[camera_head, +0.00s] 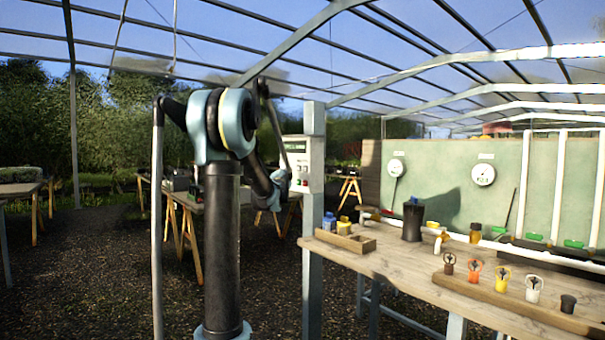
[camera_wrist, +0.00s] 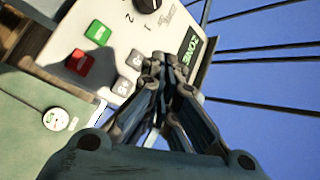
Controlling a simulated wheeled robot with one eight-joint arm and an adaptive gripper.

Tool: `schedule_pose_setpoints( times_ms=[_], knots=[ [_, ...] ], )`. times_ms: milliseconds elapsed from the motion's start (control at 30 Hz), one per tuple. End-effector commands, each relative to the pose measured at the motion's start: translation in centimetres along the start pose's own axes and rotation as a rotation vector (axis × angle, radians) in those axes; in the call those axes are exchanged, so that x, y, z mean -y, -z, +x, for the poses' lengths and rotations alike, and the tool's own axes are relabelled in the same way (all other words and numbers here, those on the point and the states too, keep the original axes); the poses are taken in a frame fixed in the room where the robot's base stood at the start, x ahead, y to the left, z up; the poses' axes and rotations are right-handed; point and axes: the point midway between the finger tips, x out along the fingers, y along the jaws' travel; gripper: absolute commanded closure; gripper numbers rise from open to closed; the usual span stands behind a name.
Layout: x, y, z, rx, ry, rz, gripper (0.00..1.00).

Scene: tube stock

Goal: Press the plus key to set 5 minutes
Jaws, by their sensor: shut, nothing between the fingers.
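The white control box (camera_head: 303,163) is fixed to a grey post in the head view. In the wrist view its face (camera_wrist: 83,35) shows turned and tilted, with a green key (camera_wrist: 98,33), a red key (camera_wrist: 80,63) and two small grey keys (camera_wrist: 124,87) (camera_wrist: 136,60). The marks on the grey keys are too small to tell which is plus. A dark display (camera_wrist: 189,48) shows green letters. My gripper (camera_wrist: 160,62) is shut and empty, its tips beside the grey key nearer the display. I cannot tell whether they touch the box.
A black knob (camera_wrist: 148,4) sits on the box near the top of the wrist view. Below the box, a wooden bench (camera_head: 400,262) holds a small wooden tray (camera_head: 340,242), a black cylinder (camera_head: 412,220) and several coloured pieces. A green board (camera_head: 445,190) with gauges stands behind.

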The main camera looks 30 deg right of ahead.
Motion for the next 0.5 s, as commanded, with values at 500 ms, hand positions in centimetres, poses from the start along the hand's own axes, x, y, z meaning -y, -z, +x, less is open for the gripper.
schedule_pose_setpoints(
  times_ms=[500],
  knots=[
    [-2.6,2.6,3.5,-0.001,0.0,0.0,1.0]
  ],
)
